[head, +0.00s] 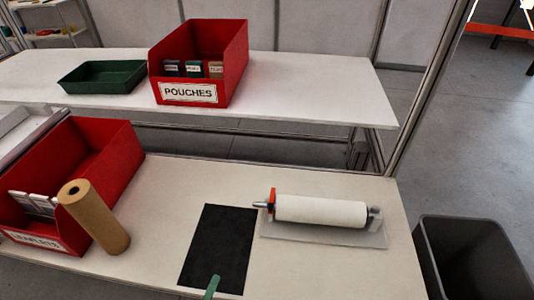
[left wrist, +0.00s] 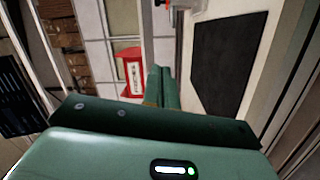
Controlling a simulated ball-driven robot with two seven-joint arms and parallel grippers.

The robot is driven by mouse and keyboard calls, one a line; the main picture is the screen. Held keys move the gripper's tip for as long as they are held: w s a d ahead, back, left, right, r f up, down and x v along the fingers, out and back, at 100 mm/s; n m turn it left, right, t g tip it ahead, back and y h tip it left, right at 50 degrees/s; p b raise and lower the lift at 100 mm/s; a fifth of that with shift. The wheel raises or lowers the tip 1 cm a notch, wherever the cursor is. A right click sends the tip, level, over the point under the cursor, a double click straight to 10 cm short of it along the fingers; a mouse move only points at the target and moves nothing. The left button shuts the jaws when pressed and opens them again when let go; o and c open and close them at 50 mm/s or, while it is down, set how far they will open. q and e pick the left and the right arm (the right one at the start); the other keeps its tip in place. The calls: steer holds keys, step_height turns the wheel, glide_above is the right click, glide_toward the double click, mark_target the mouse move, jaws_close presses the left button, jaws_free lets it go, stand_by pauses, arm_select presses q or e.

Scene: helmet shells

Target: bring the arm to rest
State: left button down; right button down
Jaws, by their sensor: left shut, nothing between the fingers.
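My left gripper (head: 212,286) shows only as a green tip at the bottom edge of the head view, over the near edge of the black mat (head: 218,248). In the left wrist view, the green fingers of my left gripper (left wrist: 160,85) are together with nothing between them. The black mat (left wrist: 229,62) lies to their right in that view, apart from them. My right gripper is in neither view. No helmet shell shows.
A white roll on a holder (head: 320,211) stands right of the mat. A brown roll (head: 93,216) and a red leaflets bin (head: 97,160) are at left. The back shelf holds a red pouches bin (head: 228,88) and a green tray (head: 100,77). A grey bin (head: 470,262) stands at right.

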arm_select(q)
steer(key=s+a+m+g, duration=0.1)
steer(key=a+m+g, duration=0.4)
steer(key=a, duration=2.2)
steer(key=s+a+f+m+g+y, duration=0.35)
steer(key=s+a+f, duration=0.25)
steer(key=s, duration=0.2)
steer(key=s+a+f+m+g+y, duration=0.2)
steer(key=s+a+f+m+y, duration=0.3)
steer(key=s, duration=0.4)
steer(key=s+a+f+m+g+y, duration=0.1)
steer(key=s+a+f+m+g, duration=0.2)
steer(key=s, duration=0.6)
steer(key=s+a+m+g+y, duration=0.1)
steer(key=s+a+g, duration=0.35)
steer(key=s, duration=0.55)
steer(key=s+d+f+n+h, duration=0.1)
steer(key=d+f, duration=0.2)
steer(key=d, duration=0.8)
steer(key=s+d+f+h, duration=0.1)
steer(key=d+f+h, duration=0.1)
steer(key=d, duration=1)
steer(key=d+f+n+h, duration=0.1)
steer(key=d+f, duration=0.3)
steer(key=d, duration=0.8)
steer(key=shift+s+n+t+h, duration=0.3)
steer(key=shift+s+n+h, duration=0.05)
steer(key=shift+s+h, duration=0.1)
